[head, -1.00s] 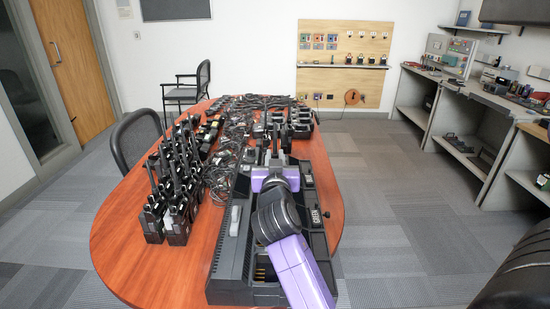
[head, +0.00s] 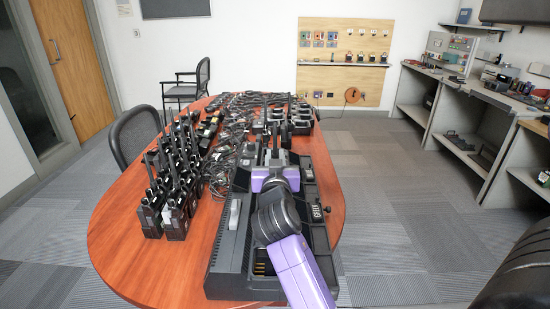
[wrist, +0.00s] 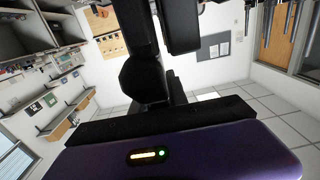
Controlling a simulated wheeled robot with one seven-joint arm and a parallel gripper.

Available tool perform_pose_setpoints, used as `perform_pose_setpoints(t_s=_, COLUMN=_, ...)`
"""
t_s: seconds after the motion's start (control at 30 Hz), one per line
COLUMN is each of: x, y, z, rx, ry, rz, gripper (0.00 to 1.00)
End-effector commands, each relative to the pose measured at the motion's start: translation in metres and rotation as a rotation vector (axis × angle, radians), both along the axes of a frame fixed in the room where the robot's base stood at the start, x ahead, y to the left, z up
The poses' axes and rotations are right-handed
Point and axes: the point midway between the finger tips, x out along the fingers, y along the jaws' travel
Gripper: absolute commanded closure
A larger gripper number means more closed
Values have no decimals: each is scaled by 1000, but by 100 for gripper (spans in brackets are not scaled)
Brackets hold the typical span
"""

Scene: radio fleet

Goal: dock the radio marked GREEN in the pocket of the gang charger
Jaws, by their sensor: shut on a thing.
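The gang charger (head: 228,262) is a long black unit along the near right of the table. A label reading GREEN (head: 318,211) shows on its right side; I cannot tell whether it is on a radio or on the charger. My gripper (head: 275,163), on the purple and black arm, is over the charger's far part. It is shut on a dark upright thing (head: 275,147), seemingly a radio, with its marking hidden. In the wrist view, black shapes (wrist: 145,75) stand before the purple wrist body. My arm hides much of the charger's pockets, and contact with them cannot be told.
Several black radios with antennas (head: 172,190) stand on the table's left. Tangled cables (head: 222,160) lie in the middle, and more radios (head: 290,122) stand beyond the charger. The orange table (head: 120,245) is bare at the near left. Chairs and side benches (head: 465,155) surround it.

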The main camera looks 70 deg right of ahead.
Motion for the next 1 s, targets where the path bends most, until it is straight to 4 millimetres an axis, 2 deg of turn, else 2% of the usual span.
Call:
perform_pose_setpoints(t_s=0.77, x=0, y=0, z=-17, rx=-2, ry=-2, rz=0, gripper=100)
perform_pose_setpoints(t_s=0.8, x=0, y=0, z=-16, rx=-2, ry=-2, rz=0, gripper=75)
perform_pose_setpoints(t_s=0.9, x=0, y=0, z=-16, rx=-1, ry=-2, rz=0, gripper=55)
perform_pose_setpoints(t_s=1.0, x=0, y=0, z=-16, rx=-1, ry=0, rz=0, gripper=55)
